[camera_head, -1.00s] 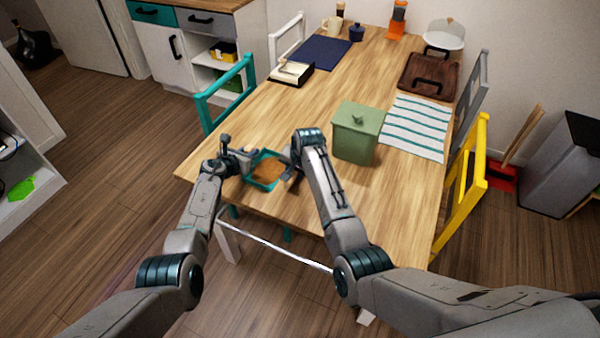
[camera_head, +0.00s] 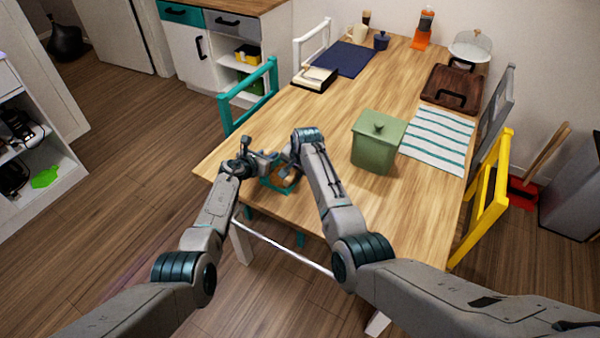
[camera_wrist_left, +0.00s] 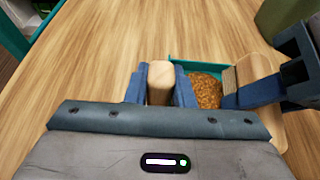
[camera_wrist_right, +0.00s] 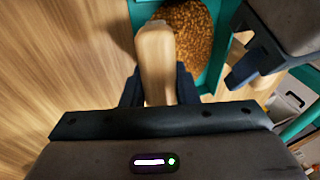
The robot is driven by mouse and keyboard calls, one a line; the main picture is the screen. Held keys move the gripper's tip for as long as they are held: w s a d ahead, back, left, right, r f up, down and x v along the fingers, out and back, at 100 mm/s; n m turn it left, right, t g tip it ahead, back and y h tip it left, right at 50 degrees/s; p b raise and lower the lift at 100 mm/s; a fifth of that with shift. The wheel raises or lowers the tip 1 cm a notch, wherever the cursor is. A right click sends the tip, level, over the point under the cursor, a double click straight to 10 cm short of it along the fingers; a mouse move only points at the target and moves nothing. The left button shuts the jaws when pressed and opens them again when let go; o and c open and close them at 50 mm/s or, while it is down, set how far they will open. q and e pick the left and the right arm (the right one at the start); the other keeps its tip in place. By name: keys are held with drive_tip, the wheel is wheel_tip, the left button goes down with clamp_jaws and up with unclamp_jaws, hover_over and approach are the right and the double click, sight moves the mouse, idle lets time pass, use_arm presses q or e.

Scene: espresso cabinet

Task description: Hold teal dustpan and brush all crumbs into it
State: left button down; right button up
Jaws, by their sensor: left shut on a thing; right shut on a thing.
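My left gripper (camera_head: 264,160) is shut on a pale wooden handle (camera_wrist_left: 160,80) beside the teal dustpan (camera_wrist_left: 195,66). The dustpan also shows, partly covered, in the head view (camera_head: 268,184). Brown crumbs (camera_wrist_left: 205,91) lie heaped in it, and they fill much of its floor in the right wrist view (camera_wrist_right: 190,32). My right gripper (camera_head: 291,172) is shut on the wooden brush (camera_wrist_right: 155,60), which is over the dustpan's crumbs. The brush's wooden body shows at the right of the left wrist view (camera_wrist_left: 256,72). Its bristle contact is hard to tell.
A green lidded canister (camera_head: 375,142) stands right of my right arm, near a striped cloth (camera_head: 438,140). A teal chair (camera_head: 250,92) is at the left table edge, a yellow chair (camera_head: 490,195) at the right.

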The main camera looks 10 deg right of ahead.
drive_tip(key=shift+w+r, duration=0.1)
drive_tip(key=shift+r, duration=2.65)
use_arm(q)
drive_tip(key=c, duration=1.2)
unclamp_jaws()
drive_tip(key=shift+o, duration=0.2)
